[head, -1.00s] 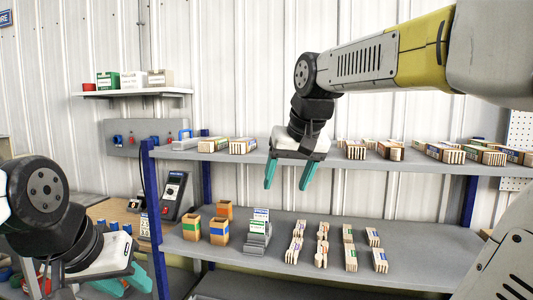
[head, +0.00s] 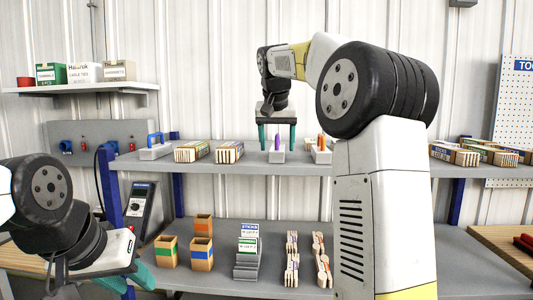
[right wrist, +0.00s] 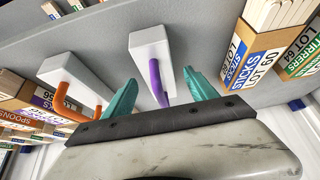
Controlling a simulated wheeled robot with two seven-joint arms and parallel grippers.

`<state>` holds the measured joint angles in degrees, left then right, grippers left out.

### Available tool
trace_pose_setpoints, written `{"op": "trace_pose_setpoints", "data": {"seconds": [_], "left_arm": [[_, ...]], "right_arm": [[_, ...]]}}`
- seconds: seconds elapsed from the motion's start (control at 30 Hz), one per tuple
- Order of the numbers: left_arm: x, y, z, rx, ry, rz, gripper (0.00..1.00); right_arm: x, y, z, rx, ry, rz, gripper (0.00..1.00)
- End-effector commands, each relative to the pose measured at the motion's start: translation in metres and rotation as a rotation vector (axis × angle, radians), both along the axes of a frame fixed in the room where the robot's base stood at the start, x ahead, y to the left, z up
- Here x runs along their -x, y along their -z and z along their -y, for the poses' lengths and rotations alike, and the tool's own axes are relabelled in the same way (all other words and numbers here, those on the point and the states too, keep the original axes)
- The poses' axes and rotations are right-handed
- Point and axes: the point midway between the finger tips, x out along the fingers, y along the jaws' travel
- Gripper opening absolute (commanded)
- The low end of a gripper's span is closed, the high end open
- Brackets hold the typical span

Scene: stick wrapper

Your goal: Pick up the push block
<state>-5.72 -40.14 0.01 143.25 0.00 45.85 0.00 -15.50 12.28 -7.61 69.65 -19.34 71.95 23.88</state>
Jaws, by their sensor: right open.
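Grey push blocks with coloured handles stand on the upper shelf. One has a purple handle (head: 277,150), one an orange handle (head: 321,152), and one a blue handle (head: 155,150). My right gripper (head: 277,138) is open, pointing down over the purple-handled block. In the right wrist view, the purple handle (right wrist: 157,80) lies between the two teal fingers of the right gripper (right wrist: 159,80), which are not closed on it. The orange-handled block (right wrist: 78,80) is beside it, outside the fingers. My left gripper (head: 130,281) is open and empty at lower left, partly cut off by the frame.
Stick bundles (head: 192,152) flank the blocks on the upper shelf (head: 245,167). A boxed stick bundle (right wrist: 250,60) is close to the right gripper in the wrist view. The lower shelf holds small boxes (head: 201,253), a stick dispenser (head: 248,252) and more bundles.

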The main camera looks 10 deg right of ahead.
Motion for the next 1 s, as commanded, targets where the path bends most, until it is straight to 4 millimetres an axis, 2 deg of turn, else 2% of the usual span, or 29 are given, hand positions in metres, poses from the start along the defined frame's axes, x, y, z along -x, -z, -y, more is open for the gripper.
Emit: {"op": "trace_pose_setpoints", "data": {"seconds": [0.03, 0.17, 0.43, 0.77, 1.0], "left_arm": [[0.0, 0.0, 0.0, 0.0, 0.0, 0.0, 0.36], [0.0, 0.0, 0.0, 0.0, 0.0, 0.0, 0.36], [0.0, 0.0, 0.0, 0.0, 0.0, 0.0, 0.36], [0.0, 0.0, 0.0, 0.0, 0.0, 0.0, 0.36], [0.0, 0.0, 0.0, 0.0, 0.0, 0.0, 0.36]], "right_arm": [[-0.004, 0.008, 0.001, 0.0, 0.0, -0.003, 0.66], [-0.01, 0.018, 0.003, 0.0, 0.0, -0.001, 0.66], [-0.011, 0.02, 0.003, -0.001, 0.0, 0.001, 0.64], [-0.011, 0.02, 0.003, -0.001, 0.0, 0.001, 0.0], [-0.011, 0.018, 0.003, -0.001, -0.001, 0.004, 0.0]]}}
